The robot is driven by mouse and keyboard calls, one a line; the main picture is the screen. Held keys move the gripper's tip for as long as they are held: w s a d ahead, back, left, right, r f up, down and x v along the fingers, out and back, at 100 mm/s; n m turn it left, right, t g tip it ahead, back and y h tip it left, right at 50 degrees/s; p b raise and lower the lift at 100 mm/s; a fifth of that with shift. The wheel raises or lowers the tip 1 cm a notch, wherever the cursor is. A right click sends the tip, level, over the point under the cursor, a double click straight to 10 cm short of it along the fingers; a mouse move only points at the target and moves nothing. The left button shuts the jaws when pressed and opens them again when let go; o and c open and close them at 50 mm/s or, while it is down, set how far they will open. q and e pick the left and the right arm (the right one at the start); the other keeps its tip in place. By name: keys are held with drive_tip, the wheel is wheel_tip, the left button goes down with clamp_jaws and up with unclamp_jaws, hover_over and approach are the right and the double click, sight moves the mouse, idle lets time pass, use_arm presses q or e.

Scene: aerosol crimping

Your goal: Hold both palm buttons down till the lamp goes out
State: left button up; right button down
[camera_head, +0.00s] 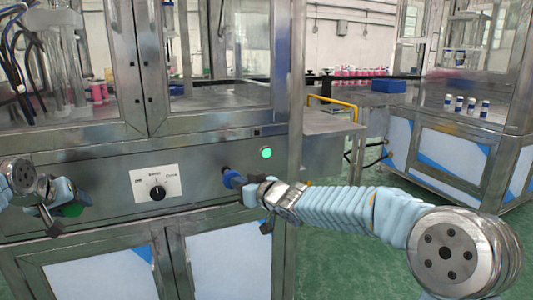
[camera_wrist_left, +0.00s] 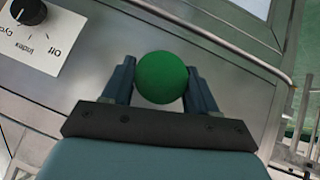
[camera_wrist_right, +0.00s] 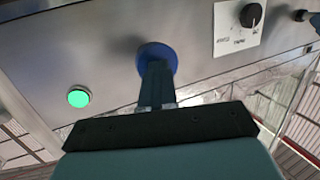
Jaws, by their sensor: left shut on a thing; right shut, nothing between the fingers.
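A green round palm button (camera_wrist_left: 162,77) sits between the fingers of my left gripper (camera_wrist_left: 162,68), which is shut on it. In the head view the green button (camera_head: 72,210) is partly hidden by my left gripper. A blue round palm button (camera_wrist_right: 157,53) is on the panel front. My right gripper (camera_wrist_right: 157,68) is shut and empty, its fingertips against or very near the blue button's face; exact contact cannot be told. The blue button also shows in the head view (camera_head: 229,178). The lamp (camera_head: 266,153) glows bright green, and shows lit in the right wrist view (camera_wrist_right: 78,97).
A white label with a black selector knob (camera_head: 157,193) is on the steel panel between the buttons. A glazed machine frame (camera_head: 125,70) rises above the panel. A second machine (camera_head: 450,150) with several small cans stands at the right. Green floor is clear between them.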

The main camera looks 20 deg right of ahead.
use_arm(q)
drive_tip(key=shift+d+r, duration=0.1)
drive_tip(key=shift+r, duration=0.35)
use_arm(e)
drive_tip(key=shift+a+r, duration=0.1)
drive_tip(key=shift+r, duration=0.15)
use_arm(q)
drive_tip(key=shift+w+f, duration=0.15)
drive_tip(key=shift+w, duration=0.05)
drive_tip(key=shift+f, duration=0.2)
use_arm(e)
drive_tip(key=s, duration=0.4)
drive_tip(key=shift+s+f, duration=0.25)
drive_tip(key=shift+s, duration=0.1)
use_arm(q)
drive_tip(key=shift+f, duration=0.2)
drive_tip(key=o, duration=1.1)
drive_tip(key=shift+f, duration=0.1)
drive_tip(key=shift+c, duration=0.2)
drive_tip(key=shift+o, duration=0.4)
use_arm(e)
drive_tip(key=v, duration=0.6)
